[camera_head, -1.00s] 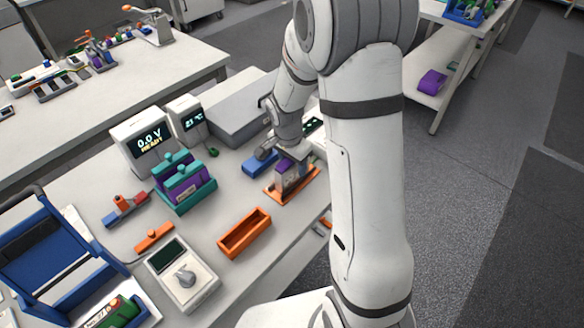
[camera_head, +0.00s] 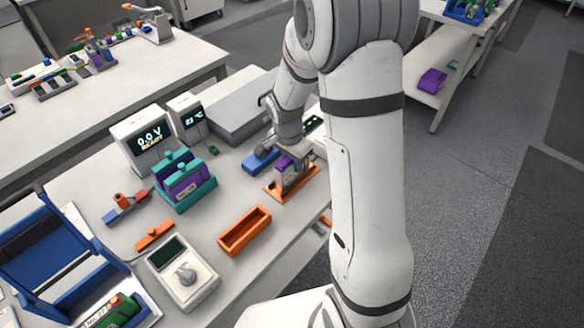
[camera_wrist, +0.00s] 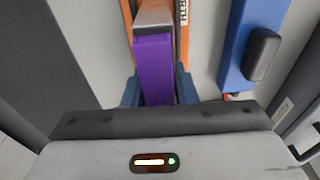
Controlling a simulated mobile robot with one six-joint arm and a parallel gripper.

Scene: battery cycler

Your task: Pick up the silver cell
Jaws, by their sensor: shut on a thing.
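The silver cell (camera_head: 291,179) stands upright in the head view, on or just above an orange holder (camera_head: 308,182). A purple part shows on its upper side. In the wrist view the cell (camera_wrist: 153,14) shows a silver end, with a purple face (camera_wrist: 154,70) towards the camera. My gripper (camera_wrist: 159,90) is shut on it, with a blue finger on each side of the purple part. The orange holder shows behind it with lettering on its side, partly hidden. I cannot tell whether the cell's bottom touches the holder.
A blue block (camera_head: 259,162) lies close beside my gripper. A teal rack (camera_head: 186,205) with purple cells, an empty orange tray (camera_head: 244,231) and a cycler (camera_head: 142,140) reading 0.0 V stand to the left. A grey box (camera_head: 232,112) is behind. The table's front edge is near the holder.

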